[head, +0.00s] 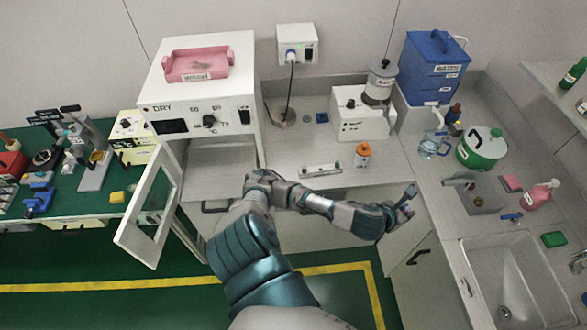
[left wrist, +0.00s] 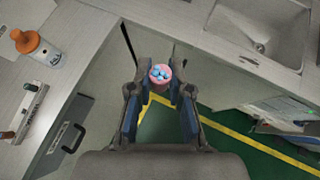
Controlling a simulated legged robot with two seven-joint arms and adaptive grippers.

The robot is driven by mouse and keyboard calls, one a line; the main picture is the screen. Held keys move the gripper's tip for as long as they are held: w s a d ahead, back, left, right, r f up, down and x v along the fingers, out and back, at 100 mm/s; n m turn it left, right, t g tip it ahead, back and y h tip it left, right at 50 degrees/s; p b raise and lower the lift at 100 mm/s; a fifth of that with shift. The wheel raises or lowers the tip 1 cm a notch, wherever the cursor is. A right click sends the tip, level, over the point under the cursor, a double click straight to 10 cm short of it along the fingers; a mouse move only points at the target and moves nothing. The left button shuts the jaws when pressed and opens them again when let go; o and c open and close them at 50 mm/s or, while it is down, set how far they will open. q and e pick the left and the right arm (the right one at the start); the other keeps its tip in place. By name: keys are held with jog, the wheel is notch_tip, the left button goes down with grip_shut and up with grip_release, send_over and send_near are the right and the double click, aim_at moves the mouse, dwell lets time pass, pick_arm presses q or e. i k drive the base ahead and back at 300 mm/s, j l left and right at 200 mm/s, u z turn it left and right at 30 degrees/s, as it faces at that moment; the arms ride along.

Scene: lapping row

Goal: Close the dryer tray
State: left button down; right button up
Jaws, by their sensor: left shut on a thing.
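The white dryer (head: 200,118) stands on the counter at left, marked DRY, with a dial and a dark display. Its glass-paned door (head: 148,212) is swung open to the left. A flat grey surface (head: 218,158) shows in the opening under the panel; I cannot tell whether it is the tray or the chamber floor. My left gripper (head: 405,203) is far right of the dryer, in front of the counter. In the left wrist view, its fingers (left wrist: 160,88) are shut on a small pink cup (left wrist: 161,85) with blue pieces in it. My right gripper is not in view.
A pink tray (head: 197,64) lies on top of the dryer. An orange-capped bottle (head: 362,155) and a small rack (head: 321,170) stand on the counter behind my forearm. A sink (head: 510,275) is at right. The green floor in front is clear.

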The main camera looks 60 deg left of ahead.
aim_at(216, 172)
jog(key=u, duration=1.65)
